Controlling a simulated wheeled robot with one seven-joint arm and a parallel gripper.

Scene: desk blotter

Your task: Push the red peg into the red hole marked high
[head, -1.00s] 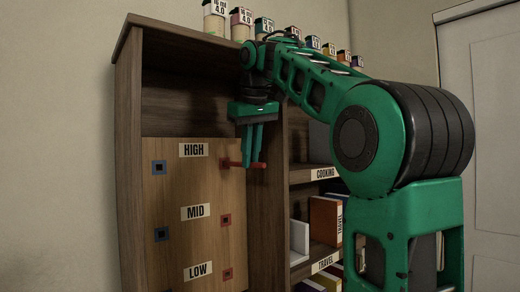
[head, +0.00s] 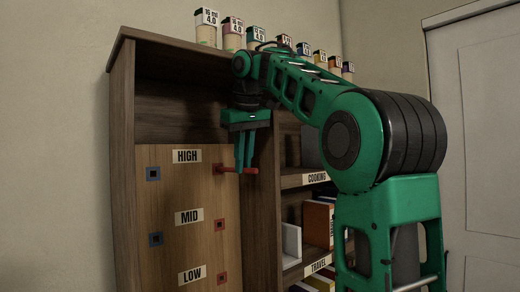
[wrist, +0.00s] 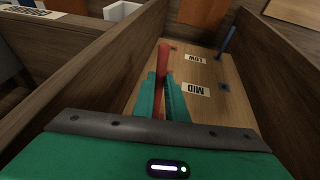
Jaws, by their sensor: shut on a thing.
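The upright wooden board (head: 185,215) has blue-framed holes on its left, red-framed ones on its right, and HIGH, MID and LOW labels. My gripper (head: 246,168) is shut on the red peg (head: 228,170), which lies roughly level, its left end at the red mark beside the HIGH label (head: 187,156). I cannot tell how far the peg is in. In the wrist view, the red peg (wrist: 163,65) stands out between my fingers (wrist: 162,95), hiding the red high hole. The red mid hole (head: 220,225) and red low hole (head: 221,279) show below.
A blue peg (wrist: 228,42) sticks out beside the LOW label in the wrist view. A wooden divider (head: 260,230) stands just right of the board. Shelves with books (head: 318,222) lie beyond it. Several jars (head: 232,35) line the cabinet top.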

